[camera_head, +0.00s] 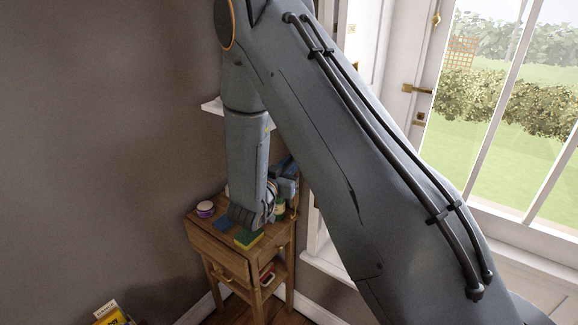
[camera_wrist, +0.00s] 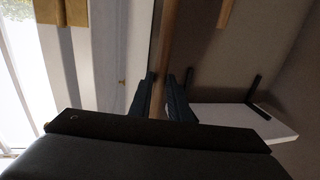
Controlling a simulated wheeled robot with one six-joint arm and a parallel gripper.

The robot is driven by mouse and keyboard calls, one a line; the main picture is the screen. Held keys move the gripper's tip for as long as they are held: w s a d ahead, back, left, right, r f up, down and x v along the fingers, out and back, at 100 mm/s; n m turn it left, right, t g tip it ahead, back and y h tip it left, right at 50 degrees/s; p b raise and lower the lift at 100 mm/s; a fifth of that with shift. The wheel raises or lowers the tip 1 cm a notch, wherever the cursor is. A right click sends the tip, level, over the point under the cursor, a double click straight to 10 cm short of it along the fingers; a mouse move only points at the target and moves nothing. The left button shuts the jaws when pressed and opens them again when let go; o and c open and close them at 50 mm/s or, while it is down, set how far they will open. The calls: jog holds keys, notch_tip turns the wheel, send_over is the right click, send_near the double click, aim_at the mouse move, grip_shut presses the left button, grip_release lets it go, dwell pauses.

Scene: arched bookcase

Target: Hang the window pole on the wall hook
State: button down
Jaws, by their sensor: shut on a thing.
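My gripper (camera_wrist: 166,95) is shut on a long, slim wooden pole (camera_wrist: 168,40), which runs up between its two dark fingers to the top edge of the wrist view. The pole's far end is out of the picture, and its lower part is hidden behind the gripper body. In the head view my arm hides the pole. A small brass-coloured piece (camera_wrist: 122,82) shows on the white frame left of the fingers; I cannot tell whether it is the wall hook. No hook shows clearly in either view.
A white shelf (camera_wrist: 235,121) on dark brackets juts from the wall right of my gripper. A wooden side table (camera_head: 208,240) with small items stands below my arm. White-framed glass doors (camera_head: 500,120) are at the right. A yellow item (camera_head: 108,314) sits at lower left.

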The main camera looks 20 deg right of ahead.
jog(key=shift+w+d+f+b, duration=0.2)
jog(key=shift+w+d+b, duration=0.1)
jog(key=shift+w+d, duration=0.35)
jog(key=shift+w+d+f+b, duration=0.2)
jog(key=shift+w+d+b, duration=0.25)
jog(key=shift+d, duration=0.45)
jog(key=shift+w+d+f+b, duration=0.2)
jog(key=shift+w+d, duration=0.4)
jog(key=shift+d, duration=0.15)
jog(key=c, duration=1.6)
grip_release()
jog(key=shift+o, duration=0.2)
jog(key=shift+f, duration=0.1)
